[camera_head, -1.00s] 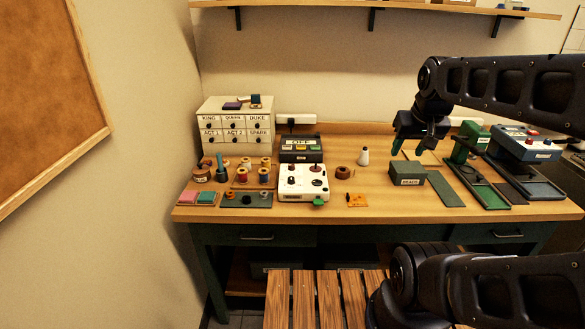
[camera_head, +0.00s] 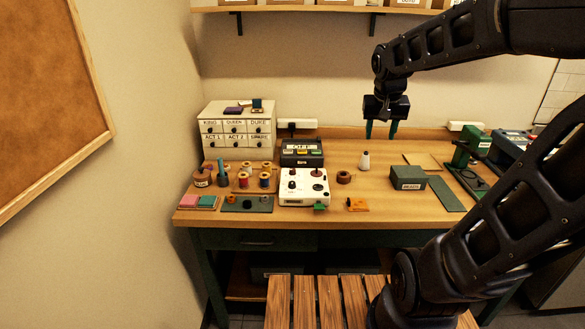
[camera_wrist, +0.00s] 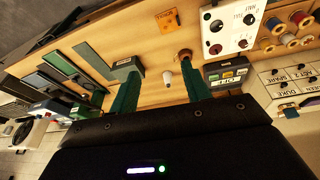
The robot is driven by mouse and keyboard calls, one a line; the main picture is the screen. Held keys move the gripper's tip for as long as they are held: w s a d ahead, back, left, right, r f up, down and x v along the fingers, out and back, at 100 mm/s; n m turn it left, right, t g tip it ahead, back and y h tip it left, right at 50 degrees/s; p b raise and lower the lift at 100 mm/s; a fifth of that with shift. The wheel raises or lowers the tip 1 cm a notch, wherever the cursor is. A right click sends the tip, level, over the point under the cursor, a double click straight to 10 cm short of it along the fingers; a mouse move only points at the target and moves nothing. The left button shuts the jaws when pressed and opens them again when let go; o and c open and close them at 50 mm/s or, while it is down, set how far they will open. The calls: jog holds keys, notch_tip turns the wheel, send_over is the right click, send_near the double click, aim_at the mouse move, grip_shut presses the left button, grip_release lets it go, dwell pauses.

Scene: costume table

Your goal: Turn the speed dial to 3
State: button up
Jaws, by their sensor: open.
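A white control box (camera_head: 304,188) with dark knobs and a green tab at its front edge sits on the table left of centre. Its knobs (camera_head: 317,173) are too small to read a setting.
A dark box marked OFF (camera_head: 302,153) stands behind the white box. Spools (camera_head: 265,178) and a drawer cabinet (camera_head: 238,125) are at left.

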jog(key=w+a+f+m+g, duration=0.1)
jog(key=w+a+f, duration=0.1)
jog(key=w+a, duration=0.4)
jog(key=w+a+f, duration=0.3)
jog(key=w+a, duration=0.1)
jog(key=w, duration=0.3)
jog(key=m+g+y, duration=0.1)
jog(key=m+g, duration=0.1)
send_over(293, 169)
notch_tip(293, 169, down, 12)
notch_tip(293, 169, down, 10)
jog(key=shift+s+a+r, duration=0.1)
jog(key=c, duration=1)
